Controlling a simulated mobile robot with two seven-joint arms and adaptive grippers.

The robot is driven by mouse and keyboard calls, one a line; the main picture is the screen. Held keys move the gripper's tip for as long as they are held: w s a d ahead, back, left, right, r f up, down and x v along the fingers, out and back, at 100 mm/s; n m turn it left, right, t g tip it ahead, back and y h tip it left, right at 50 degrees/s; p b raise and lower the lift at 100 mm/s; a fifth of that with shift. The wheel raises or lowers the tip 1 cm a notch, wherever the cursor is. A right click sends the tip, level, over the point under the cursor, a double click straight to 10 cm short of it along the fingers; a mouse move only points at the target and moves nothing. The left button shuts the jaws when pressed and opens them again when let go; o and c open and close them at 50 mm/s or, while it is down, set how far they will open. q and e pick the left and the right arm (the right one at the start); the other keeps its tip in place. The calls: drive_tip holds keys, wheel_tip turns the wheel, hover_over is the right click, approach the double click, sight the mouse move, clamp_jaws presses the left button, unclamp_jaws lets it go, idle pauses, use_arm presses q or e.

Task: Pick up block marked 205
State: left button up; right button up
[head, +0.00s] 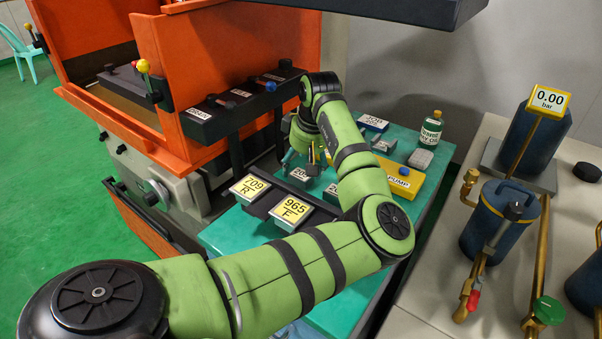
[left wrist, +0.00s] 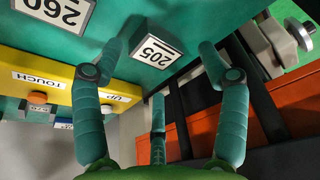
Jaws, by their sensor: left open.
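The block marked 205 (left wrist: 155,52) has a white label with a black border and shows in the left wrist view on a teal surface. My left gripper (left wrist: 168,48) is open, its teal fingers spread to either side of the block with nothing held between them. A gap shows between the block and the fingers, but I cannot tell its depth. In the head view my left gripper (head: 306,156) hangs over the teal table, and a small block (head: 300,174) with a partly hidden label starting 20 lies just below it. My right gripper is not in view.
A block marked 260 (left wrist: 57,10) lies beside it in the left wrist view. Yellow 709 (head: 249,187) and 965 (head: 291,210) plates are on the table (head: 222,237) nearby. A yellow pump panel (head: 404,178) is to the right. The orange machine (head: 208,70) stands at left.

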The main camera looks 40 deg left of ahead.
sight(300, 174)
use_arm(q)
drive_tip(key=x, duration=0.4)
drive_tip(key=shift+w+a, duration=0.2)
drive_tip(key=shift+w, duration=0.15)
drive_tip(key=shift+s+d, duration=0.1)
drive_tip(key=c, duration=1.3)
clamp_jaws()
drive_tip(key=shift+r, duration=0.1)
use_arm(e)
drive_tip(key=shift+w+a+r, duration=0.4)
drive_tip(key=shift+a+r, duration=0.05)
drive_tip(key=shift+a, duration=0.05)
